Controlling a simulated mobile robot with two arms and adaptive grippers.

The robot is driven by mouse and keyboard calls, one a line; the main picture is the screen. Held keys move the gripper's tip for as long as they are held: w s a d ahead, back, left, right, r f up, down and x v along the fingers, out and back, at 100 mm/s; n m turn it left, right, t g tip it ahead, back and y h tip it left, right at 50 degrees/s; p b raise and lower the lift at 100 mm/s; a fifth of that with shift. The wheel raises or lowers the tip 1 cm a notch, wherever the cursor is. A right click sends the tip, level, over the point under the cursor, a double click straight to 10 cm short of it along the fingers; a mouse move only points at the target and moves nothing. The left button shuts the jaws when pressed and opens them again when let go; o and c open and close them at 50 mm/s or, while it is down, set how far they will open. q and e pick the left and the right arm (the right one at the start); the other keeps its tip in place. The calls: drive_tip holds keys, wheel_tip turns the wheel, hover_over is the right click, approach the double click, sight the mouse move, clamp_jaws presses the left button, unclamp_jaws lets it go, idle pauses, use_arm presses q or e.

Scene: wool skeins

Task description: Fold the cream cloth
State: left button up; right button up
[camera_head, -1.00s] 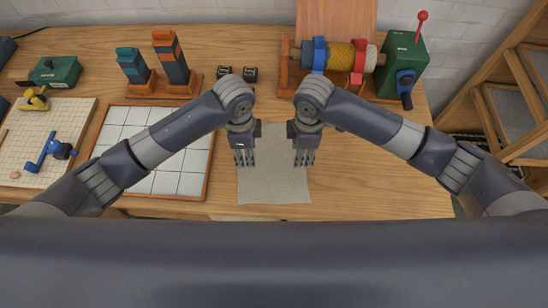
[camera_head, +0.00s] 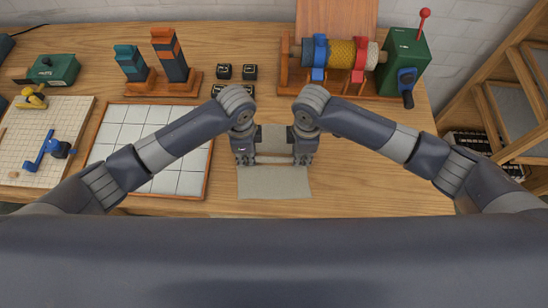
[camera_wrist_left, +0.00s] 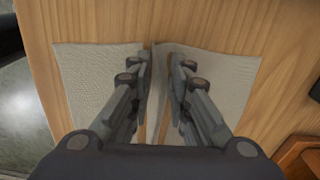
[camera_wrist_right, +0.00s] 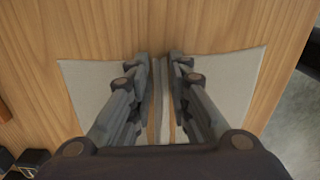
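The cream cloth (camera_head: 275,183) lies on the wooden table in front of me, its near part flat. Its far part (camera_head: 274,136) shows between my arms. A narrow raised crease crosses its middle, with a thin wood-coloured strip beside it. My left gripper (camera_head: 244,160) is at the crease's left end, and my right gripper (camera_head: 304,160) at its right end. In the left wrist view (camera_wrist_left: 160,58) and right wrist view (camera_wrist_right: 159,62), the fingers are close together with gathered cloth between them, a cloth panel spreading either side. The fingertips' contact is partly hidden.
A white tiled board (camera_head: 180,183) lies left of the cloth. Small black blocks (camera_head: 223,72) are behind it. A winder with yellow wool (camera_head: 341,53) and a green box (camera_head: 404,62) stand at the back right. The table right of the cloth is clear.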

use_arm(q)
drive_tip(key=shift+f, duration=0.15)
clamp_jaws()
use_arm(e)
drive_tip(key=shift+f, duration=0.15)
clamp_jaws()
idle(0.4)
